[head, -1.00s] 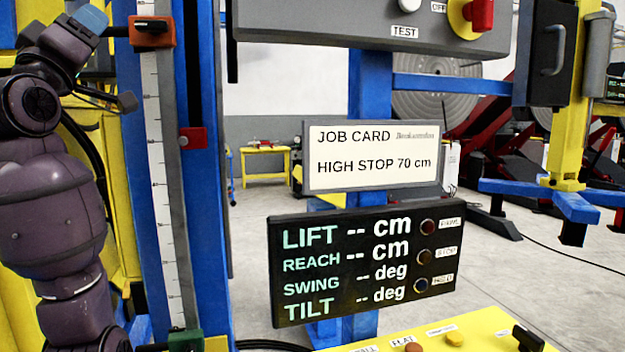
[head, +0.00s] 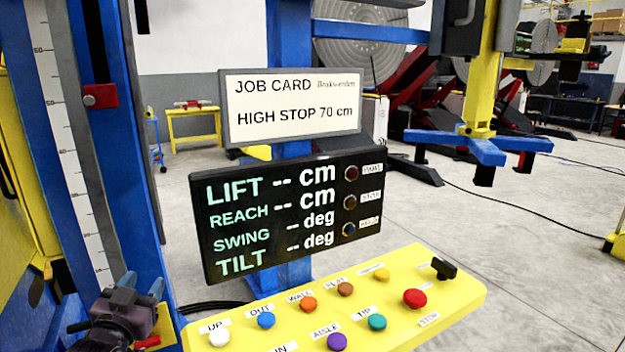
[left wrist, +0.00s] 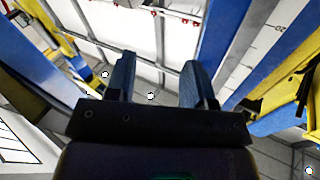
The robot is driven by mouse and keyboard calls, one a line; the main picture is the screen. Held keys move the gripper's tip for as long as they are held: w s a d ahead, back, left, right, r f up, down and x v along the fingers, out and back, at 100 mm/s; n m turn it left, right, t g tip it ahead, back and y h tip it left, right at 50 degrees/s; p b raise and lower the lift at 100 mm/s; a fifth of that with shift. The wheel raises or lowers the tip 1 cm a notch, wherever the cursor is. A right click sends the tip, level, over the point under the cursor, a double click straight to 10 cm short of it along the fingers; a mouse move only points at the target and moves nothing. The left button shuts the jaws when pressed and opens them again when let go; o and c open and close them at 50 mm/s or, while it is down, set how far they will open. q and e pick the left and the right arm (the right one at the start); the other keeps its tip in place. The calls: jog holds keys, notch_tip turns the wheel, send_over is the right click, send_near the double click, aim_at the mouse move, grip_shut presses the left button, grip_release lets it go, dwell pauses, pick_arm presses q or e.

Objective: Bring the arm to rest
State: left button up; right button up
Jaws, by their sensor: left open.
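The yellow button panel (head: 390,262) lies to the right of that arm. Its display (head: 262,262) reads dashes for lift, reach, swing and tilt. The job card (head: 290,132) above it reads "HIGH STOP 70 cm". My right gripper is not in view.
A blue column with a white scale (head: 72,165) and a red stop (head: 100,96) stands at the left. The panel carries several coloured buttons, a red stop button (head: 414,298) and a black switch (head: 443,268).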

pick_arm(q)
jog(key=s+d+f+g, duration=0.2)
jog(key=s+f, duration=0.4)
jog(key=f, duration=0.3)
jog(key=s+d+f+g, duration=0.2)
jog(key=s+f, duration=0.3)
jog(key=f, duration=0.4)
jog(key=s+f+n+g, duration=0.1)
jog(key=s+f+g, duration=0.2)
jog(key=s+f, duration=0.9)
jog(key=s, duration=0.4)
jog(key=shift+s+d+n+g, duration=0.2)
jog(key=shift+d+n+g, duration=0.1)
jog(key=shift+d+g, duration=0.1)
jog(key=shift+c, duration=0.6)
jog(key=shift+s+a, duration=0.1)
jog(key=shift+a, duration=0.1)
